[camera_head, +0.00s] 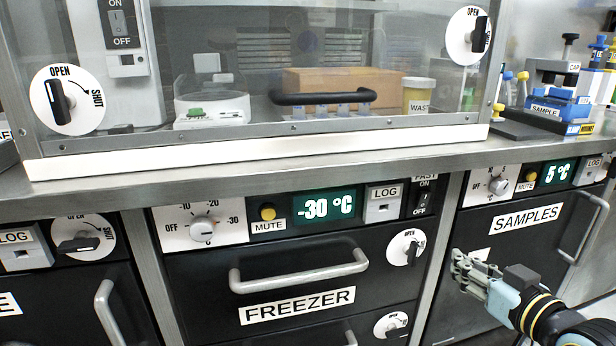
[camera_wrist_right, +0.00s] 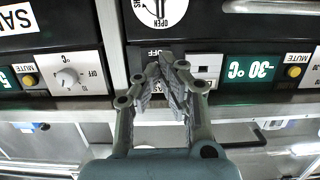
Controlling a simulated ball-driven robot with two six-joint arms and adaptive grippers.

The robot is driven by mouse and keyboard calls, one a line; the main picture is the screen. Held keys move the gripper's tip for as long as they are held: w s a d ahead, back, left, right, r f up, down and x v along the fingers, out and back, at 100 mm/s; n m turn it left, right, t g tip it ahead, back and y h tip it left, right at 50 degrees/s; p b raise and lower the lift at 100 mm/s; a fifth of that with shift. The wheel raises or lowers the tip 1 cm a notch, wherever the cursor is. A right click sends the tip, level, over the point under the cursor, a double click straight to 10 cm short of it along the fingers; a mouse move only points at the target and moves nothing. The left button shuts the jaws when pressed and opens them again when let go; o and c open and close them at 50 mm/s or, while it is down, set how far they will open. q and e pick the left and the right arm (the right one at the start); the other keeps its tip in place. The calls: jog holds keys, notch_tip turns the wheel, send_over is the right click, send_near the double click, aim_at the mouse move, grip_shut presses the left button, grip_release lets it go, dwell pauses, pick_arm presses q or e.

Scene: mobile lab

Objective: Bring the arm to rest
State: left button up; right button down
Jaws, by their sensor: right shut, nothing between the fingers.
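My right gripper (camera_head: 468,268) is shut and empty. My left gripper is in neither view.
The freezer drawer (camera_head: 200,268) has a grey bar handle (camera_head: 300,270) jutting out. Above is a steel counter (camera_head: 380,150) with a glass-fronted cabinet (camera_head: 250,60). A blue sample rack (camera_head: 560,105) stands at right.

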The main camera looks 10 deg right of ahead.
jog(key=s+f+m+g+h+p, duration=0.2)
jog(key=s+f+g+p, duration=0.55)
jog(key=s+f, duration=1.05)
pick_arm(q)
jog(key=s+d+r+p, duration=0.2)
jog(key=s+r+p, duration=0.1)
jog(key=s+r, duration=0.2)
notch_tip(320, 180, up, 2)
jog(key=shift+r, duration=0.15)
pick_arm(e)
jog(key=s+a+f+g, duration=0.1)
jog(key=s+f, duration=0.3)
jog(key=s, duration=0.6)
jog(key=s+a+f+n+g, duration=0.1)
jog(key=s+f+g, duration=0.3)
jog(key=s, duration=0.6)
jog(key=s+a+f+g, duration=0.2)
jog(key=s+f, duration=0.3)
jog(key=s, duration=0.6)
jog(key=shift+a+n+g, duration=0.3)
jog(key=shift+g, duration=0.15)
